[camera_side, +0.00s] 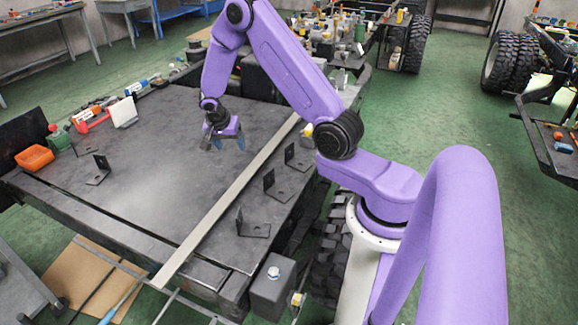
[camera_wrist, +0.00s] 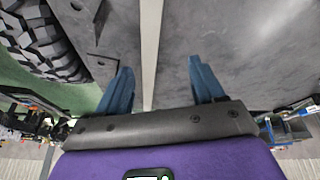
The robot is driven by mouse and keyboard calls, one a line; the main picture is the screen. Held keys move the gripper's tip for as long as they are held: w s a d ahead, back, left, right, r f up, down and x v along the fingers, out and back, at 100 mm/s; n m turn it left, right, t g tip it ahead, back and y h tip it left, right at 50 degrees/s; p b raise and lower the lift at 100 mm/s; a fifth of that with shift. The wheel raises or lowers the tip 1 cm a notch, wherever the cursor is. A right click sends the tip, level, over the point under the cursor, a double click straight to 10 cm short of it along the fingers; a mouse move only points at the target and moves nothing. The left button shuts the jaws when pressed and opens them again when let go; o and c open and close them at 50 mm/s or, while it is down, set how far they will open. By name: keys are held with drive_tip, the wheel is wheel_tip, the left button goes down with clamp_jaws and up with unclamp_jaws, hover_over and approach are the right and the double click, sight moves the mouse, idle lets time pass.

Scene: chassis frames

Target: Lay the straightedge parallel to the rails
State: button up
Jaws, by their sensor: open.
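The straightedge (camera_side: 222,205) is a long, thin, pale grey strip lying across the dark work surface (camera_side: 150,150). Its near end sticks out past the near edge. In the wrist view the straightedge (camera_wrist: 149,45) runs top to bottom between the fingers, closer to the left one. A dark rail (camera_side: 110,235) runs along the surface's near-left edge.
Small black angle brackets stand right of the strip, one near the front (camera_side: 252,228), and others stand at the left (camera_side: 99,172). An orange bin (camera_side: 34,158) and tools line the left and far edges. The surface left of the strip is mostly clear.

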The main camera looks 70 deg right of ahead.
drive_tip(key=s+a+r+n+y, duration=0.1)
drive_tip(key=s+a+r+n, duration=0.3)
drive_tip(key=a, duration=0.2)
drive_tip(key=s+a+r+n+t, duration=0.1)
drive_tip(key=s+a+r+n, duration=0.25)
drive_tip(key=a+n, duration=0.2)
drive_tip(key=s+a+r+n+y, duration=0.1)
drive_tip(key=s+a+r+n, duration=0.25)
drive_tip(key=a, duration=0.35)
drive_tip(key=s+a+r+n+y, duration=0.1)
drive_tip(key=s+a+r+n, duration=0.1)
drive_tip(key=s+n, duration=0.5)
drive_tip(key=s+a+r+n+g+y, duration=0.1)
drive_tip(key=s+n, duration=0.6)
drive_tip(key=s, duration=0.8)
wheel_tip(320, 180, up, 2)
drive_tip(key=shift+a+y, duration=0.4)
drive_tip(key=shift+a, duration=0.3)
